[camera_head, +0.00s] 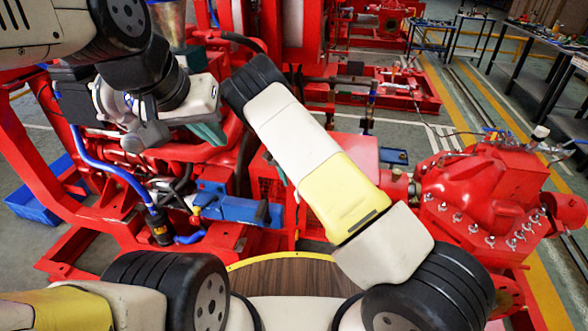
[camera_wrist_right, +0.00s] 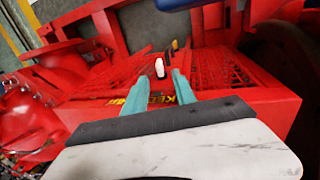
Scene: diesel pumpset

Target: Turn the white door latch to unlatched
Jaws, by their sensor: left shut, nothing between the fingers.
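In the right wrist view, the small white door latch (camera_wrist_right: 159,68) stands upright on a red mesh door or guard (camera_wrist_right: 208,75). My right gripper (camera_wrist_right: 160,80) has its two teal fingers apart, with the latch in line with the gap, at or just beyond the tips. I cannot tell whether they touch it. In the head view, my right forearm hides the latch and nearly all of the right gripper; only a bit of teal shows. My left gripper (camera_head: 209,133) is shut and empty above the engine at left.
A red pump casing (camera_head: 485,200) with several bolts stands at right. A blue part (camera_head: 235,207) and a blue hose (camera_head: 112,172) lie on the red engine frame at left. A blue bin (camera_head: 38,205) is on the floor. Workbenches (camera_head: 540,55) stand at the far right.

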